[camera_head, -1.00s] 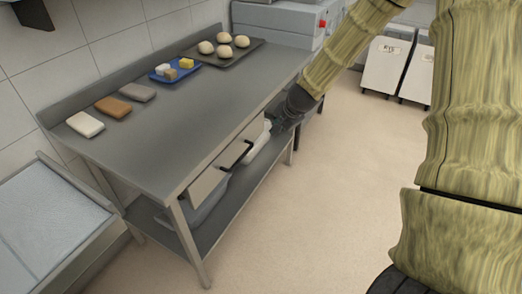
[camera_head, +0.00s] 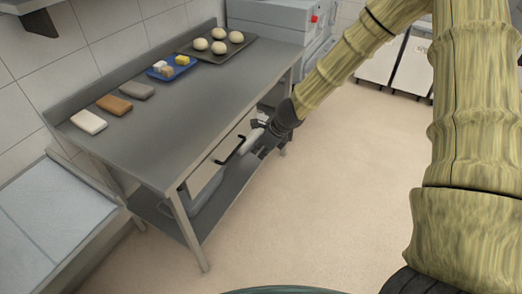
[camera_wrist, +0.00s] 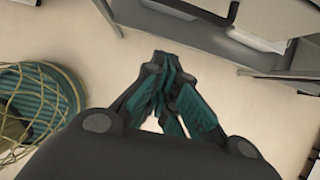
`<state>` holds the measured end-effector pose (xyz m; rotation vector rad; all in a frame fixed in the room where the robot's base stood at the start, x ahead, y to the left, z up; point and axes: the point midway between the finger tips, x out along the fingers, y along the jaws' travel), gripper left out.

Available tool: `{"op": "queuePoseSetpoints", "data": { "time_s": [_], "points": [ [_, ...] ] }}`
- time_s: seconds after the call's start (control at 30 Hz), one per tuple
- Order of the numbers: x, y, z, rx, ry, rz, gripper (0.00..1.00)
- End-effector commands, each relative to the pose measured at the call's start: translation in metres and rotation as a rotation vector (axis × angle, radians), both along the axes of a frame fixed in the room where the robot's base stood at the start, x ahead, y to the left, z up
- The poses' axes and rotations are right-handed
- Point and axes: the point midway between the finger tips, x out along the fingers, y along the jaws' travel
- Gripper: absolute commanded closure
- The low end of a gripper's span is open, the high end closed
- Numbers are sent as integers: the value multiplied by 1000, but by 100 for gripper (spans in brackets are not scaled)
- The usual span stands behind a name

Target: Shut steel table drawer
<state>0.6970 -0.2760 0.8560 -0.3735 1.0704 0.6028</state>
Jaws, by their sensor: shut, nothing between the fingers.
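The steel table (camera_head: 160,140) stands along the wall at left. Under its front edge is a pale drawer front (camera_head: 207,180) with a black bar handle (camera_head: 230,152). The drawer front seems to stand out from the table edge, but I cannot tell how far. My gripper (camera_head: 262,150) is shut and empty, low beside the table front, just right of the handle. In the wrist view my gripper (camera_wrist: 163,62) points up the picture over bare floor, and a dark curved handle (camera_wrist: 205,20) shows beyond its tips. I see no contact with the drawer.
On the tabletop are a dark tray (camera_head: 243,52) with several dough balls, a blue tray (camera_head: 160,76) and three blocks. A lower shelf (camera_head: 222,197) holds a grey tub (camera_head: 205,200). The floor (camera_head: 310,210) to the right is clear. White bins (camera_head: 412,65) stand at back right.

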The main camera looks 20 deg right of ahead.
Motion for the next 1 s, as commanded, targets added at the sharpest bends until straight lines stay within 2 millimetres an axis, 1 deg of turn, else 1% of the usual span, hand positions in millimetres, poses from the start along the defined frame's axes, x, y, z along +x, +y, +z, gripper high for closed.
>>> {"op": "queuePoseSetpoints", "data": {
  "time_s": [0.03,0.2,0.77,0.8,1.0],
  "points": [
    [2,1,-7,1,1,-1,100],
    [8,6,-23,2,1,-2,100],
    [26,18,-71,0,0,-4,100],
    [32,22,-64,-2,-3,-2,100],
    [47,35,-61,-1,-2,-2,100]
  ]
}}
